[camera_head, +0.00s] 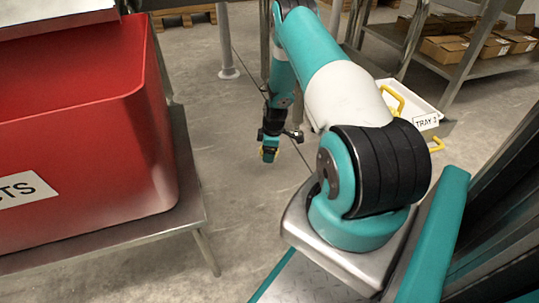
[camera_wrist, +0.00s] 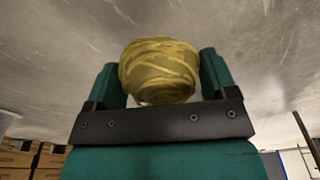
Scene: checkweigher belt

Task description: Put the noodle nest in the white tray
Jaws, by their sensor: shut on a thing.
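The noodle nest (camera_wrist: 158,70) is a yellow coiled bundle. In the wrist view it sits between the two teal fingers of my gripper (camera_wrist: 160,78), which is shut on it. The white tray (camera_head: 424,121), labelled "TRAY 2" or similar, has yellow handles and stands right of my arm. My arm hides part of it, and my gripper is well to its left, apart from it.
A large red bin (camera_head: 85,140) stands on a metal table (camera_head: 190,200) at the left. Shelves with cardboard boxes (camera_head: 450,48) are at the back right. The concrete floor (camera_head: 235,120) between the bin and my arm is clear.

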